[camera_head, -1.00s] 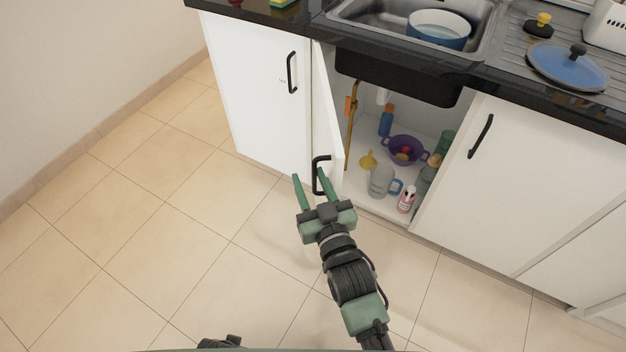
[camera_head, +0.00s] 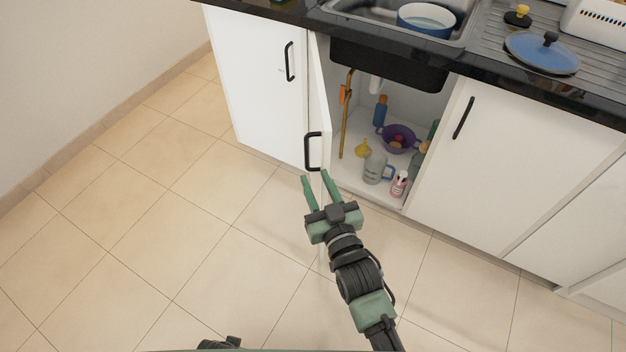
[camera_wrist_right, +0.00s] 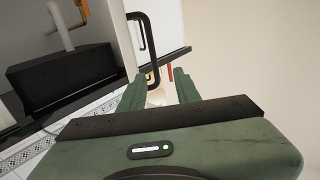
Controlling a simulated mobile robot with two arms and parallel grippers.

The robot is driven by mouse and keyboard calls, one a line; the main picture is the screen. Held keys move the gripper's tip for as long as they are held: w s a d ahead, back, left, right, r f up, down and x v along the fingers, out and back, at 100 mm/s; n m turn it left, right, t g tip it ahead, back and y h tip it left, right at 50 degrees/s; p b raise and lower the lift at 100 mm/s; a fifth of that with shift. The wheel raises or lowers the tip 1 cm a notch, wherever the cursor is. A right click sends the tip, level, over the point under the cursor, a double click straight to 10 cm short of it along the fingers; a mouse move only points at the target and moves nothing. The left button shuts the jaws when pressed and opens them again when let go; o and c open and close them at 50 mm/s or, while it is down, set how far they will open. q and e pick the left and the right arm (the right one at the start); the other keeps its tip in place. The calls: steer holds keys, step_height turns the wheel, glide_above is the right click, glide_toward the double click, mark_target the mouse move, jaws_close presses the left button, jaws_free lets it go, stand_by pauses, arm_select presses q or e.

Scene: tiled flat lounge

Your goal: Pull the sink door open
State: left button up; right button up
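The sink door (camera_head: 319,98) is white with a black handle (camera_head: 306,152) and stands swung far open, seen nearly edge-on in the head view. The cabinet under the sink is exposed beside it. My right gripper (camera_head: 316,180) is open, its two green fingers apart just below the handle. In the right wrist view the gripper (camera_wrist_right: 157,85) is also open, and the black handle (camera_wrist_right: 150,45) reaches down to between the fingertips. Nothing is gripped, and contact with the handle cannot be told. My left gripper does not show clearly.
The open cabinet holds a purple colander (camera_head: 398,138), a jug (camera_head: 375,168), a blue bottle (camera_head: 380,111) and other items. Closed white doors (camera_head: 262,85) flank it. A steel sink (camera_head: 345,12) sits above. The tiled floor (camera_head: 200,240) in front is clear.

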steer(key=shift+w+f, duration=0.1)
steer(key=shift+w, duration=0.05)
steer(key=shift+c, duration=1)
steer(key=shift+d, duration=0.15)
steer(key=c, duration=0.5)
steer(key=d+f+m+b, duration=0.1)
steer(key=d+m, duration=0.1)
steer(key=m, duration=0.1)
steer(key=d+f+m+b, duration=0.1)
steer(key=d+m, duration=0.1)
steer(key=m, duration=0.1)
steer(key=d+f+m, duration=0.1)
steer(key=d+m, duration=0.1)
steer(key=m, duration=0.1)
steer(key=shift+s+d+b, duration=0.35)
steer(key=shift+s+b, duration=0.05)
jaws_close()
steer(key=d+m+b, duration=0.2)
steer(key=d+m, duration=0.3)
steer(key=m, duration=0.4)
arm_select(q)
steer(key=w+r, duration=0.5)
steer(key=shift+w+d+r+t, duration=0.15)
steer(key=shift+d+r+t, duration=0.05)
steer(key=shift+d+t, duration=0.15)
arm_select(e)
steer(key=w+a, duration=0.7)
steer(key=w, duration=0.1)
steer(key=shift+w+f, duration=0.25)
steer(key=shift+f, duration=0.1)
